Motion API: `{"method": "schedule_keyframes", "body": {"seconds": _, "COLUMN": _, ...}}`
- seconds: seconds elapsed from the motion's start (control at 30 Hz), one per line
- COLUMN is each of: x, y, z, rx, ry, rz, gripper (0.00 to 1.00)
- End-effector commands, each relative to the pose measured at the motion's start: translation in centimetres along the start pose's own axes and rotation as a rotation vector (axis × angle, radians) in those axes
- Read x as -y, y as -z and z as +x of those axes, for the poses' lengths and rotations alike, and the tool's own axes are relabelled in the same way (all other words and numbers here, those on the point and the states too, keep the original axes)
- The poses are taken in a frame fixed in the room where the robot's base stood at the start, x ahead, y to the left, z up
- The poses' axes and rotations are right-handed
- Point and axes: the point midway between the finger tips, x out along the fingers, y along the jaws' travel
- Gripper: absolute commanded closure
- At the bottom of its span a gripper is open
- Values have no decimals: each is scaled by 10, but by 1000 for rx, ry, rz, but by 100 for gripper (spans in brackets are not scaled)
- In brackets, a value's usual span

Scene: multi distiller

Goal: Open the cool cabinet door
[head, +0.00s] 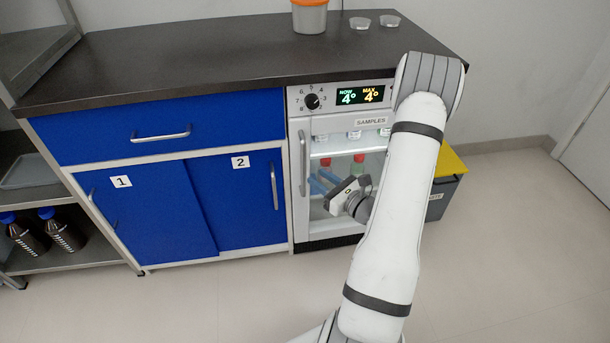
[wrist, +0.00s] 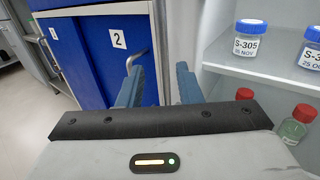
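The cool cabinet (head: 349,95) is white, with a dial and a lit display on top. Its glazed door (head: 331,229) appears closed in the head view. The door's upright grey handle (head: 303,163) is at its left edge. My gripper (head: 317,181) is in front of the glass, its blue fingers pointing left, a little right of the handle. In the wrist view my gripper (wrist: 158,76) has its fingers apart, with no object seen between them. I cannot tell whether the fingers touch anything. My arm hides the cabinet's right side.
Blue cupboard door 2 (head: 231,208) with its own handle (head: 274,187) adjoins on the left. Labelled jars (wrist: 246,37) and red-capped bottles (wrist: 295,124) stand inside the cool cabinet. A yellow-lidded bin (head: 449,164) is at the right. The floor in front is clear.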

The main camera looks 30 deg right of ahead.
Motion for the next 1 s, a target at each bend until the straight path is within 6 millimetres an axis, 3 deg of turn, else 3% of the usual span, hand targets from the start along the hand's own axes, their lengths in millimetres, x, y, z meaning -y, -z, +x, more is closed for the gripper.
{"method": "schedule_keyframes", "body": {"seconds": 0.13, "x": 4, "y": 5, "z": 11, "rx": 1, "ry": 18, "rz": 6, "gripper": 68}}
{"method": "schedule_keyframes", "body": {"seconds": 0.5, "x": 5, "y": 4, "z": 66, "rx": 0, "ry": 16, "rz": 4, "gripper": 68}}
{"method": "schedule_keyframes", "body": {"seconds": 0.9, "x": 6, "y": 3, "z": 75, "rx": 0, "ry": 19, "rz": 6, "gripper": 68}}
{"method": "schedule_keyframes", "body": {"seconds": 1.0, "x": 6, "y": 3, "z": 75, "rx": 0, "ry": 19, "rz": 6, "gripper": 76}}
